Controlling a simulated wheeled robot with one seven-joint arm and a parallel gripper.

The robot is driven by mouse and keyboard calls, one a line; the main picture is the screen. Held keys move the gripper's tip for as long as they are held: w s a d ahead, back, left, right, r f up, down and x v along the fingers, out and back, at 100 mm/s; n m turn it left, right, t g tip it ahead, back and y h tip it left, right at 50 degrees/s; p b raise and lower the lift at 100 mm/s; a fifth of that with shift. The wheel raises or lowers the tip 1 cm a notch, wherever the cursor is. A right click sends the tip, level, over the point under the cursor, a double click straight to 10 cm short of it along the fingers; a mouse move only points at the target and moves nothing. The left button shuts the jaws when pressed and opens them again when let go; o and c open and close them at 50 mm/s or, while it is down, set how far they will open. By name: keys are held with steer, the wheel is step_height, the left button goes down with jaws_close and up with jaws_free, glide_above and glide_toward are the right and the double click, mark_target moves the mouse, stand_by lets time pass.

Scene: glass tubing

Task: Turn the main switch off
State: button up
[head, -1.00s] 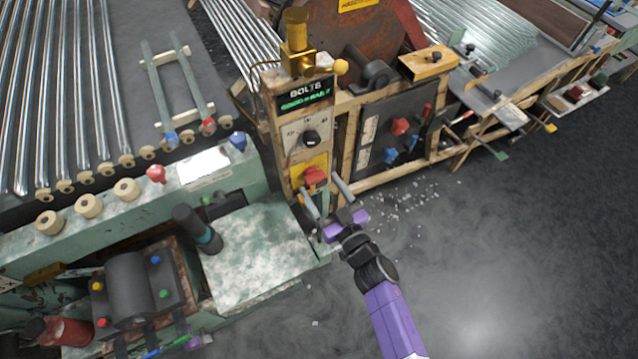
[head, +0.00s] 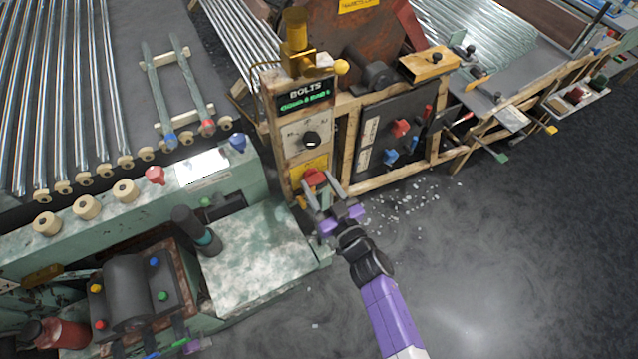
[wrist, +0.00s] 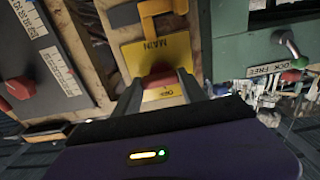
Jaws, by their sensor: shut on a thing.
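The main switch is a red knob (head: 315,177) on a yellow plate (head: 296,171), low on the front of the narrow wooden control post. In the wrist view the plate (wrist: 152,54) reads "MAIN" upside down, and the red knob (wrist: 158,80) sits between my two fingers. My gripper (head: 320,182) is at the knob, with one finger on each side of it, shut on it. The fingers hide the knob's sides, and its exact turn position cannot be told.
A dark panel with coloured knobs (head: 393,142) stands to the right. A green bench (head: 255,250) stands to the left. The floor to the right is open, with scattered glass bits (head: 405,201).

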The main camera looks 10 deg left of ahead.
steer(key=n+b, duration=0.2)
steer(key=n, duration=0.6)
steer(key=shift+s+a+n, duration=0.1)
steer(key=shift+n, duration=0.3)
steer(key=n+b, duration=0.1)
steer(key=n, duration=0.3)
steer(key=shift+b, duration=0.4)
steer(key=shift+a+n+b, duration=0.1)
steer(key=shift+n+b, duration=0.55)
steer(key=shift+n, duration=1.85)
steer(key=o, duration=1.4)
steer(key=shift+c, duration=0.2)
